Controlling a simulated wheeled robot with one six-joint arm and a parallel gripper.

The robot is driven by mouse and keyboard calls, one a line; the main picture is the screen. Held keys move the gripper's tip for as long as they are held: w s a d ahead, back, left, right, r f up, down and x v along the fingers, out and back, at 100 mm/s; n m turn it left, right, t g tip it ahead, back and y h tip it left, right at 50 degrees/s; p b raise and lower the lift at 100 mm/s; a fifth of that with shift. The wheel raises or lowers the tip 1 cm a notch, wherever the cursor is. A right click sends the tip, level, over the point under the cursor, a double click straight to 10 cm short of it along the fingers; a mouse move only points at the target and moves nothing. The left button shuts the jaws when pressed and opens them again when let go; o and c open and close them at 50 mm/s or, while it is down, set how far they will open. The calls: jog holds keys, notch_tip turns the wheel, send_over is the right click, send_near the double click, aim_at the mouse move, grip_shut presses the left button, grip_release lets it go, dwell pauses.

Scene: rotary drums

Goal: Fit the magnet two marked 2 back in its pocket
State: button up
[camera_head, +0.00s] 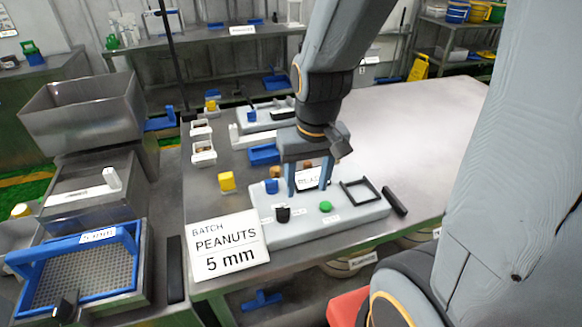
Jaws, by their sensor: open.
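My gripper (308,190) hangs on the table's near half with its two blue fingers apart, pointing down over a grey station block (300,231). A small white label with dark marks shows between and behind the fingers. I see nothing held between them. On the block stand a dark knob-like piece (283,214), a green round button (325,206), a blue piece (272,186) and a black square frame (361,192). No mark 2 is readable, so I cannot tell which piece is the magnet or where its pocket lies. The fingers and wrist hide part of the block.
A sign reading "BATCH PEANUTS 5 mm" (230,246) stands at the block's left. A yellow piece (226,181), a blue tray (264,154) and a black bar (395,202) lie nearby. Steel bins and a blue-framed sieve (137,262) stand left. The table's right side is clear.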

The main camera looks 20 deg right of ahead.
jog(key=w+m+g+y, duration=0.1)
jog(key=w+m, duration=0.6)
jog(key=w, duration=0.9)
jog(key=m+y+p, duration=0.2)
jog(key=m+y, duration=0.1)
jog(key=m, duration=0.7)
send_near(257, 136)
jog(key=shift+s+d+f, duration=0.25)
jog(key=shift+s+f, duration=0.2)
jog(key=shift+f, duration=0.1)
jog(key=shift+w, duration=0.2)
jog(key=shift+w+a+f+y, duration=0.1)
jog(key=shift+a+f+y, duration=0.05)
jog(key=shift+f+y, duration=0.15)
jog(key=shift+p+x, duration=1.95)
jog(key=shift+x, duration=1.7)
jog(key=shift+a, duration=0.1)
jog(key=shift+c, duration=0.3)
jog(key=shift+r, duration=0.1)
jog(key=c, duration=1.1)
grip_shut()
jog(key=shift+w+r, duration=0.1)
